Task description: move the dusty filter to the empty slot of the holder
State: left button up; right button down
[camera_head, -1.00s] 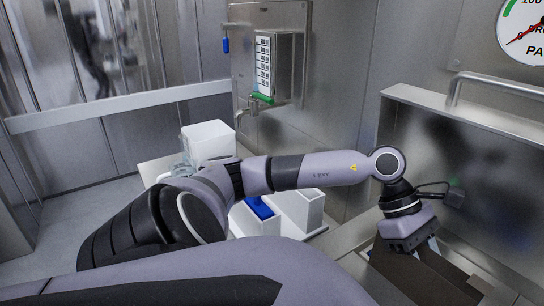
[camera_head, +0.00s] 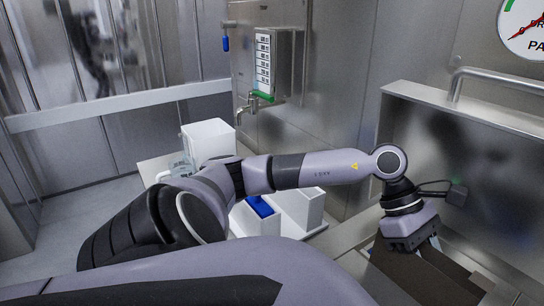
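One arm of mine comes in from the left and reaches across to the lower right. I take its gripper (camera_head: 407,246) to be the left one. It points down over dark brown flat panels (camera_head: 436,276) at the lower right edge. Its fingertips are hidden or merge with the dark panels, so I cannot tell whether it is open, shut or holding something. I cannot clearly make out the dusty filter or the holder's empty slot; whether the brown panels belong to either is unclear. My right gripper is not in view.
White open containers (camera_head: 310,207), one with a blue item (camera_head: 261,206), stand behind my forearm. A taller white box (camera_head: 208,139) is farther back. A metal housing with a handle (camera_head: 455,92) rises close beyond my wrist. A wall dispenser with a tap (camera_head: 243,108) is behind.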

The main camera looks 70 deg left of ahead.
pick_arm(q)
grip_shut()
jog(key=shift+r, duration=0.2)
jog(key=shift+r, duration=0.45)
dwell(0.5)
jog(key=shift+r+p, duration=0.15)
jog(key=shift+p, duration=0.2)
